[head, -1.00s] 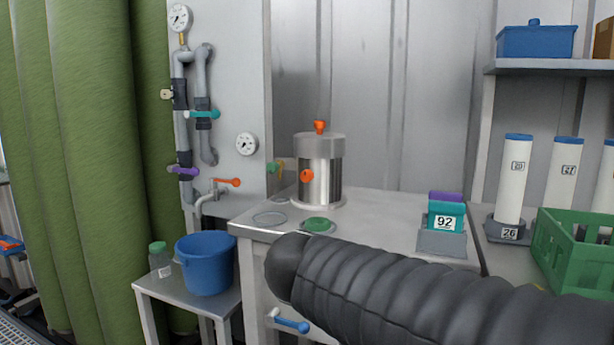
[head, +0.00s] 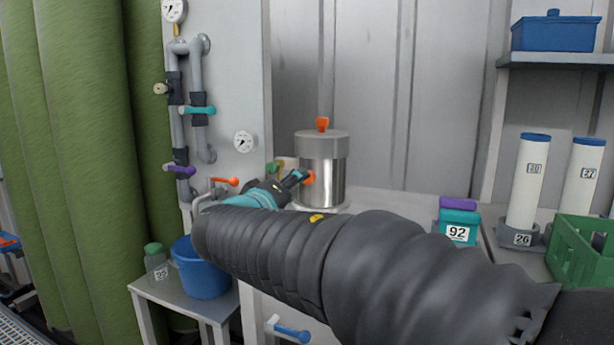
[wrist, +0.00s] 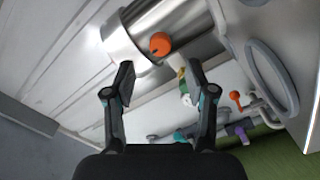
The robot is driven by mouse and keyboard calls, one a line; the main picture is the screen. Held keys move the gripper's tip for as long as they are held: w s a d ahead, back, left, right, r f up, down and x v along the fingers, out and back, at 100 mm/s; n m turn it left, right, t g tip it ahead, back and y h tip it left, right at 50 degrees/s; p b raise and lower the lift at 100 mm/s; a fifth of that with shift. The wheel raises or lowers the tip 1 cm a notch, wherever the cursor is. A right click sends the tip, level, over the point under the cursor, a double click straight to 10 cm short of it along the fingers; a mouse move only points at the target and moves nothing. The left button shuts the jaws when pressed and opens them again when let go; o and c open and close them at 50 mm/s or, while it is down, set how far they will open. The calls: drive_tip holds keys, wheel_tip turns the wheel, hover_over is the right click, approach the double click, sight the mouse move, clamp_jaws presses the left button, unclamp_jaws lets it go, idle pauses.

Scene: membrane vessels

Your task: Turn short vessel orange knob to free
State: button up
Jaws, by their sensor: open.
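The short steel vessel (head: 325,182) stands on the metal bench, with a grey lid and an orange knob on top (head: 322,124). A second orange knob (head: 310,178) sits on the vessel's side, partly hidden behind my fingers in the head view. My gripper (head: 300,177) is close to this side knob, at its left. In the wrist view the side knob (wrist: 160,44) is round with a dark mark and lies ahead of and between my open fingers (wrist: 160,82). The fingers appear apart from it and hold nothing.
Grey wall piping with teal (head: 198,110), purple (head: 180,169) and orange (head: 225,181) handles stands left of the vessel. A blue bucket (head: 203,272) is on a low table. A teal box (head: 458,226) marked 92 and a green crate (head: 585,245) are at right.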

drive_tip(key=p+x, duration=0.1)
drive_tip(key=x, duration=0.5)
drive_tip(key=shift+w, duration=0.35)
clamp_jaws()
